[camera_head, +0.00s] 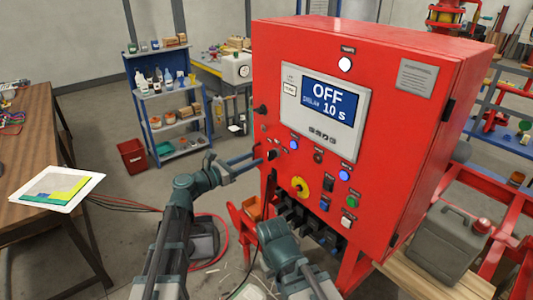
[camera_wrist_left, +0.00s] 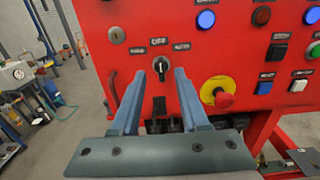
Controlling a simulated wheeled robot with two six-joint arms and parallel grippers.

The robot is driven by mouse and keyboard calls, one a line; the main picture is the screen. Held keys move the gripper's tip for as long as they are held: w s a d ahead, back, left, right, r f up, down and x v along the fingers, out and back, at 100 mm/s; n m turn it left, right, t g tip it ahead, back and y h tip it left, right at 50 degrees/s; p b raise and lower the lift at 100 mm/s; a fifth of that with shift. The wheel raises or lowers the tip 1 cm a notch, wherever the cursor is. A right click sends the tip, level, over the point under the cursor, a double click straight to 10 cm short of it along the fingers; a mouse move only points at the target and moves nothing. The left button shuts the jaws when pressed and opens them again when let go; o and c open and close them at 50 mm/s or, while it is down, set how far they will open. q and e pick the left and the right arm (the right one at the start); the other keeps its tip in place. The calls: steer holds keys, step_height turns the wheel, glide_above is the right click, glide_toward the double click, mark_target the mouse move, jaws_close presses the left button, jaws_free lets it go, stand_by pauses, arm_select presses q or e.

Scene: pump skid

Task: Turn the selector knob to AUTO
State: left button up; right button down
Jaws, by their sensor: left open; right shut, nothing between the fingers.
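The selector knob (camera_wrist_left: 160,65) is a small black rotary knob with a white pointer mark on the red cabinet front. In the head view the knob (camera_head: 272,155) sits low at the cabinet's left side. My left gripper (camera_wrist_left: 159,76) is open, its two blue fingers either side of and just below the knob in the wrist picture. Contact cannot be told. In the head view my left gripper (camera_head: 257,160) reaches toward the panel. My right arm's fingers do not show.
The red cabinet (camera_head: 400,150) has a display (camera_head: 328,98) reading OFF and 10 s. A yellow-and-red emergency stop (camera_wrist_left: 218,92) lies right of the knob, with lamps and buttons nearby. A keyhole (camera_wrist_left: 117,36) is upper left.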

mark_target(268, 152)
arm_select(q)
steer(key=x, duration=0.6)
steer(key=shift+w+d, duration=0.2)
jaws_close()
